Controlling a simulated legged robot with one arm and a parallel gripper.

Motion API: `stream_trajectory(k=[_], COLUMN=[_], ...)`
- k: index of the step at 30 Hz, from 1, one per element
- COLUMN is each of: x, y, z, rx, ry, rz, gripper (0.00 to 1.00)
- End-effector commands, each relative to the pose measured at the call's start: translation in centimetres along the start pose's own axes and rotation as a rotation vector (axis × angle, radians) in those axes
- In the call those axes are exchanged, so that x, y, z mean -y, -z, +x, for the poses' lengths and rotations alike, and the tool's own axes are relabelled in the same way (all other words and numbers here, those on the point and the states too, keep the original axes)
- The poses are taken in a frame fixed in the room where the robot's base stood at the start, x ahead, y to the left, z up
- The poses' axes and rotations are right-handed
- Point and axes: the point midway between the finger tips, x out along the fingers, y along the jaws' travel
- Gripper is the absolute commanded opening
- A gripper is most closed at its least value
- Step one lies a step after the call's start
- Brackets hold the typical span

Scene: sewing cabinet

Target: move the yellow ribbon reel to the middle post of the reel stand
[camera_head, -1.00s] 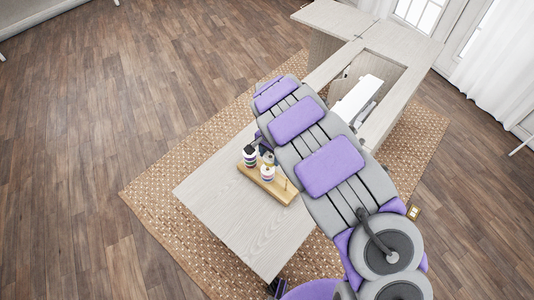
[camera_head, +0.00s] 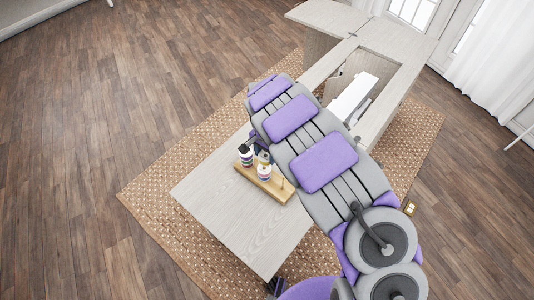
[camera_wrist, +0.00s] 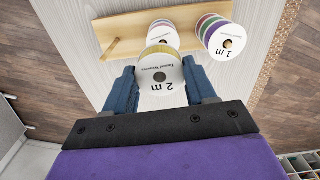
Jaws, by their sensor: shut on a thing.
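The reel stand (camera_head: 244,170) is a wooden board on the table. In the wrist view, the stand (camera_wrist: 133,27) has a bare post (camera_wrist: 112,46) at its left end. My gripper (camera_wrist: 164,88) is shut on the yellow ribbon reel (camera_wrist: 160,73), a white-faced reel with a yellow edge marked "2 m". The yellow reel is in front of the middle reels (camera_wrist: 162,31) and hides part of them and the middle post. I cannot tell whether they touch. In the head view, the middle reels (camera_head: 264,173) stand below my gripper (camera_head: 260,150), which is partly hidden by my arm.
A striped reel stack (camera_wrist: 214,32) marked "1 m" is on the end post beside the middle. The pale table (camera_head: 225,205) is clear in front of the stand. A white machine (camera_head: 353,97) sits in the cabinet opening (camera_head: 395,55) at the back.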

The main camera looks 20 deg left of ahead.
Motion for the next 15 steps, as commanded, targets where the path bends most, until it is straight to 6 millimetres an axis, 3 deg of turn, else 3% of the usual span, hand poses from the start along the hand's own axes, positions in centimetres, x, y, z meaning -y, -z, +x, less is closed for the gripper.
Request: stream_trajectory(k=[15], x=[-0.14], y=[0.03], z=[-0.11], rx=[0.003], ry=[0.002], rz=[-0.001], gripper=[0.26])
